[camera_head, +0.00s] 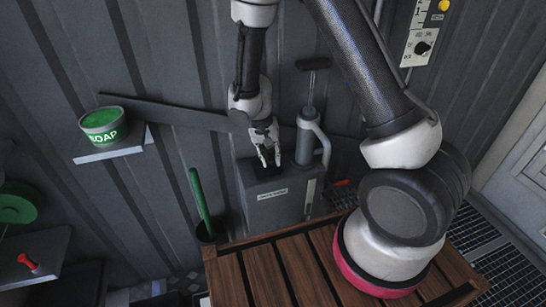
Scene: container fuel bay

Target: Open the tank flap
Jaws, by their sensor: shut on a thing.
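The grey tank (284,208) stands against the corrugated wall behind the wooden deck, with a pale label on its front. My gripper (270,160) points down at the top of the tank, its fingers closed around a small dark part there, which I take to be the tank flap. The fingers hide most of the flap, and I cannot tell from this view whether it is lifted or flat.
A hand pump (306,140) with a T-handle stands right of my gripper, close to it. A soap tin (103,124) sits on a wall shelf (110,151) at left. A green-handled tool (201,200) leans in a dark holder. The slatted wooden deck (262,272) is in front.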

